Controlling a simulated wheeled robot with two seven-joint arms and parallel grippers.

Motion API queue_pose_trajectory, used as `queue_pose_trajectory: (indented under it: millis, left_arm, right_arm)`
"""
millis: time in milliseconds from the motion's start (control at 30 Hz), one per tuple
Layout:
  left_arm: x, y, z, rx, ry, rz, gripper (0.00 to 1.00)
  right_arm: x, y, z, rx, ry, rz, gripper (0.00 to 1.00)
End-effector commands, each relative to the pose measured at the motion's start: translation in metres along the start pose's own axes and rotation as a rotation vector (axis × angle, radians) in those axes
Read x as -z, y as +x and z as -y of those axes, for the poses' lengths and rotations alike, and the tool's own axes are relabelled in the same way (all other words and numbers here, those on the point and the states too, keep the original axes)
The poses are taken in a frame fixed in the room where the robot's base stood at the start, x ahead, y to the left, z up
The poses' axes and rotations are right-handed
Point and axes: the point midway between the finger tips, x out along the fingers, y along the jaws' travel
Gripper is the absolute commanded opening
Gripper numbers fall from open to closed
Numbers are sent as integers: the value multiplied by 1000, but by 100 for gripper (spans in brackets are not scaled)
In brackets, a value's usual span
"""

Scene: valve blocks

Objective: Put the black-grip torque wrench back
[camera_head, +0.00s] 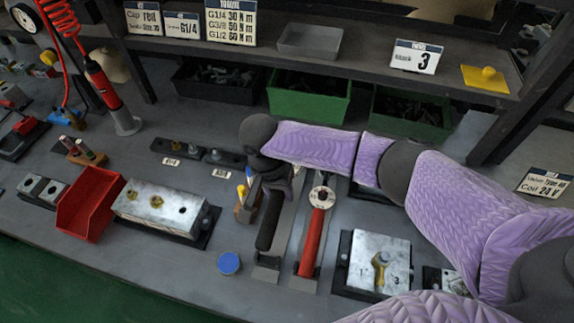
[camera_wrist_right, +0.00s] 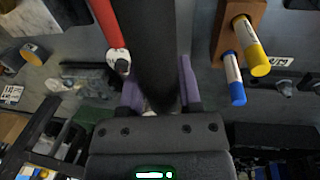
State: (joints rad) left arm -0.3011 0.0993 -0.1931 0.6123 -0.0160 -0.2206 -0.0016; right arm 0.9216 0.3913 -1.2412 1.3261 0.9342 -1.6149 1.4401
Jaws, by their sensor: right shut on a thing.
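The black-grip torque wrench (camera_head: 269,222) shows in the head view, its grip pointing to the table's front edge. It lies along or just over a grey holder (camera_head: 266,262); I cannot tell whether it touches. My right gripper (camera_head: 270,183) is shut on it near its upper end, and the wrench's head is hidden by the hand. In the right wrist view the black grip (camera_wrist_right: 146,45) runs between the two purple fingers of the gripper (camera_wrist_right: 158,92). The red-grip torque wrench (camera_head: 312,240) rests in the neighbouring holder to the right. My left gripper is not in view.
A marker block (camera_wrist_right: 230,25) with yellow and blue markers stands close beside the right gripper. A metal valve block (camera_head: 160,207) and red bin (camera_head: 88,203) are left, another block (camera_head: 375,262) is right. A blue cap (camera_head: 229,263) lies in front.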

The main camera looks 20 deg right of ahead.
Motion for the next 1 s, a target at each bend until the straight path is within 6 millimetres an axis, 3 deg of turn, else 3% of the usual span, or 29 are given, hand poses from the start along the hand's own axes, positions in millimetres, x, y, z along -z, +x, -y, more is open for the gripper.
queue_pose_trajectory:
  millis: [367,500,700,1000]
  left_arm:
    - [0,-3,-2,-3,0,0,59]
    - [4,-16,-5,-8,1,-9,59]
    - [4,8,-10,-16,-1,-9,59]
    - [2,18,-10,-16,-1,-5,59]
  right_arm:
    - [-2,7,0,1,29,3,0]
    - [-5,4,0,-5,22,4,0]
    - [-4,40,6,-4,22,4,0]
    - [-4,58,9,-3,22,2,0]
